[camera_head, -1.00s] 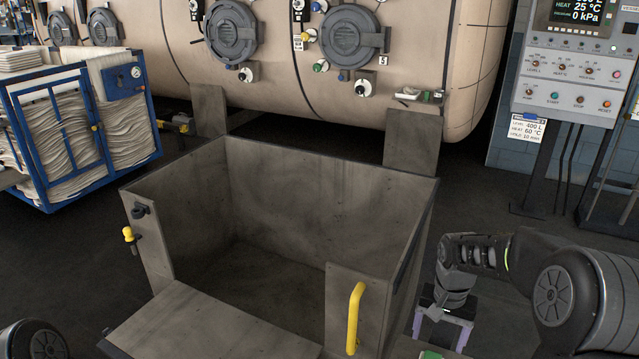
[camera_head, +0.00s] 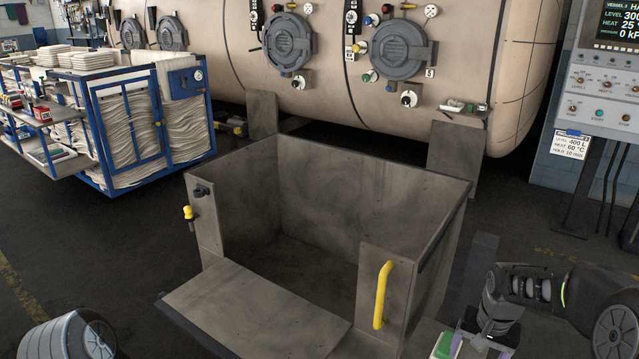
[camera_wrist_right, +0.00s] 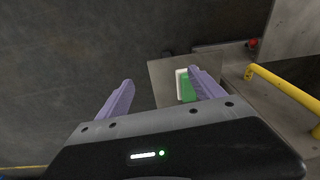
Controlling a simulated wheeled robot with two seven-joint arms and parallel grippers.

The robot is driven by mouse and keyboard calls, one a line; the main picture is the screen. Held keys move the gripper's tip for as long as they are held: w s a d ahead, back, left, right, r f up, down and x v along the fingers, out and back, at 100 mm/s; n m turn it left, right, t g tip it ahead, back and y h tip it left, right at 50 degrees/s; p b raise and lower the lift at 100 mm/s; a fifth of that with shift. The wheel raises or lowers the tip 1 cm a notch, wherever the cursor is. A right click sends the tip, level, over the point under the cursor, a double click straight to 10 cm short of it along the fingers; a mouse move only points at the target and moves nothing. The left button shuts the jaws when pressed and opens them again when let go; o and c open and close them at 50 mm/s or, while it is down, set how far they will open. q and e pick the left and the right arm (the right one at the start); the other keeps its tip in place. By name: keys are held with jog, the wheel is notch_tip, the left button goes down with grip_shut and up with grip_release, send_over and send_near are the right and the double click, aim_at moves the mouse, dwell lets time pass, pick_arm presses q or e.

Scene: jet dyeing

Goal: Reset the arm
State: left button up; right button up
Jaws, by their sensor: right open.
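My right arm comes in from the right in the head view, bent with its gripper (camera_head: 487,343) low beside the grey metal bin. In the right wrist view the two purple fingers (camera_wrist_right: 160,82) stand wide apart with nothing between them gripped. A green and white item (camera_head: 446,346) lies close to this gripper; it also shows past the right finger in the wrist view (camera_wrist_right: 187,88), on a small grey surface. Part of my left arm shows at the bottom left of the head view, but its gripper is out of frame.
The open bin (camera_head: 255,302) with a yellow handle (camera_head: 382,295) stands in front. Behind it is a large beige vessel (camera_head: 350,95) with round hatches. A blue cart (camera_head: 150,125) of folded cloth is at left, a control panel (camera_head: 603,95) at right. Dark floor lies between.

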jog(key=s+a+f+n+t+y+p, duration=0.2)
jog(key=a+f+n+t, duration=0.15)
jog(key=a+f, duration=1.15)
jog(key=s+a+f+g+y+p, duration=0.1)
jog(key=s+a+f+g, duration=0.1)
jog(key=s+a, duration=0.5)
jog(key=s+a+f+n+g+y+p, duration=0.1)
jog(key=s+a, duration=0.6)
jog(key=s, duration=0.7)
jog(key=shift+f+g+y, duration=0.3)
jog(key=shift+f+g, duration=0.35)
jog(key=shift+f, duration=0.1)
jog(key=shift+s+a, duration=0.1)
